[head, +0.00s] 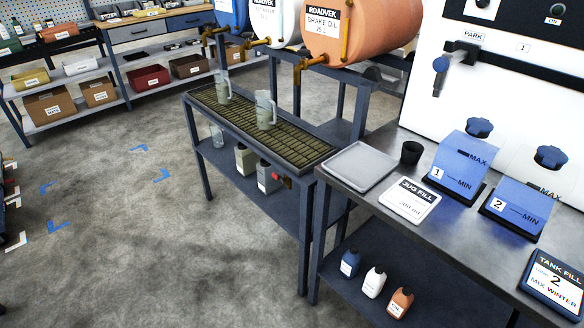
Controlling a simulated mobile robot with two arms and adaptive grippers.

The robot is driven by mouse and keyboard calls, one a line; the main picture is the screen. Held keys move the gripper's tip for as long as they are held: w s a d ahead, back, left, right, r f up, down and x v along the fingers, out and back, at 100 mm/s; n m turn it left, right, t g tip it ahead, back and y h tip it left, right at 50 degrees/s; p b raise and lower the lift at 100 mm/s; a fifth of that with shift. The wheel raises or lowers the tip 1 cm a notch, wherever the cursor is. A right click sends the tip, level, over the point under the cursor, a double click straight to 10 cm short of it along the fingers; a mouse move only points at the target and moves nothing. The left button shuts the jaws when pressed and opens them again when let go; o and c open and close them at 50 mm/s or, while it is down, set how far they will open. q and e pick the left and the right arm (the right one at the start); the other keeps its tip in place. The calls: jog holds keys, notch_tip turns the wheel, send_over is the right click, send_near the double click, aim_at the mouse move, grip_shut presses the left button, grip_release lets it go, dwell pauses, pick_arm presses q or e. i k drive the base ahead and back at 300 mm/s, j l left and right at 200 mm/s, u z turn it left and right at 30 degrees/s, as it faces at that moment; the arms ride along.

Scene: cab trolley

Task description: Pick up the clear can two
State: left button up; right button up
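No can with a readable "clear two" label shows. Two translucent jugs with handles stand upright on the grated stand: one at the back (223,91) and one nearer the front (265,112). A small clear vessel (217,135) stands on the shelf below, partly hidden by the grate's edge. A blue tank marked 2 (519,207), with MAX and MIN lines and a dark blue cap, sits on the right counter. A similar tank marked 1 (458,168) stands left of it. Neither of my grippers is in view.
The grated stand (310,152) adjoins the metal counter (391,138), which bears a grey tray (360,167), a JUG FILL sign (410,199) and a dark cup (411,152). Small bottles stand on lower shelves. Drums with taps overhang the grate. The floor (130,240) at left is open.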

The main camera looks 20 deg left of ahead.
aim_at(266, 184)
jog(key=i+j+z, duration=0.1)
jog(key=j, duration=0.25)
jog(key=i+j, duration=0.25)
jog(key=j, duration=0.15)
jog(key=i+j+z, duration=0.15)
jog(key=j, duration=0.25)
jog(key=i+j+z, duration=0.1)
jog(key=j, duration=0.3)
jog(key=i+j+z, duration=0.1)
jog(key=j, duration=0.3)
jog(key=i+j, duration=0.2)
jog(key=j, duration=0.25)
jog(key=l+z, duration=0.05)
